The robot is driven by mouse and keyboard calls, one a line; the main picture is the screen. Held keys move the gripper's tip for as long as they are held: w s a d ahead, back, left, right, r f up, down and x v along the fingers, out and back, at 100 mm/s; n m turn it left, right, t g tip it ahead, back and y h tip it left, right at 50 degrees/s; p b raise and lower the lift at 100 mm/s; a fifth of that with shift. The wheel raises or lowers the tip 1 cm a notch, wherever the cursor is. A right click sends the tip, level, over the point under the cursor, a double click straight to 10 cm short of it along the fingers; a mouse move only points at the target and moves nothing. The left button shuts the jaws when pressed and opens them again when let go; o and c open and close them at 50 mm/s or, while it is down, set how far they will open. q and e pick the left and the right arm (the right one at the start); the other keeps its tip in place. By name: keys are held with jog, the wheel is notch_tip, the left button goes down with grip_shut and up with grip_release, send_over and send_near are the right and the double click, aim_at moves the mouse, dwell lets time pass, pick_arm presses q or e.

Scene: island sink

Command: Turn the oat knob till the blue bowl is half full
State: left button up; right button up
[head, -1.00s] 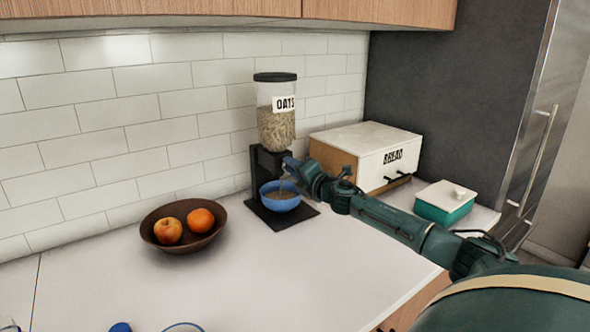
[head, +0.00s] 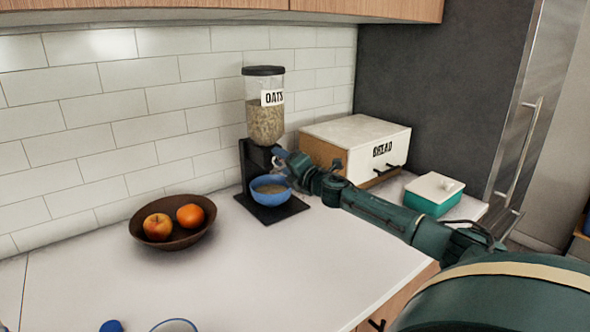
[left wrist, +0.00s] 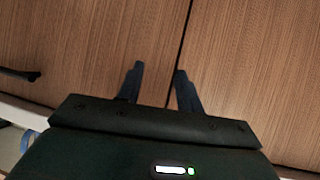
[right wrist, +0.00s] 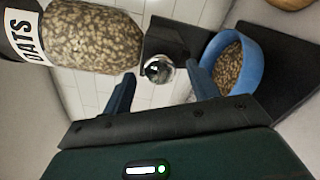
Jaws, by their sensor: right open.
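The oat dispenser (head: 265,120), a clear jar of oats on a black stand, stands against the tiled wall. Its round shiny knob (right wrist: 158,68) shows in the right wrist view. The blue bowl (head: 270,194) sits on the stand's base; oats (right wrist: 229,68) lie in it, with blue inner wall showing above them. My right gripper (head: 284,161) is beside the dispenser, above the bowl's right side. In the right wrist view its open fingers (right wrist: 162,82) are either side of the knob, apparently without touching it. My left gripper (left wrist: 160,75) is open and empty before wooden cabinet doors.
A brown fruit bowl (head: 140,238) with an apple and an orange stands left of the dispenser. A bread box (head: 345,135) and a teal lidded container (head: 430,203) stand at the right. The front middle of the counter is clear. A glass rim shows at the bottom edge.

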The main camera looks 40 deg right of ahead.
jog(key=shift+s+f, duration=0.1)
jog(key=shift+s, duration=0.3)
pick_arm(q)
jog(key=shift+d+f+b, duration=0.25)
jog(key=shift+d+b, duration=0.05)
jog(key=shift+b, duration=0.5)
pick_arm(e)
jog(key=s+a, duration=0.1)
jog(key=s, duration=1.1)
jog(key=shift+a, duration=0.25)
pick_arm(q)
jog(key=shift+r, duration=0.1)
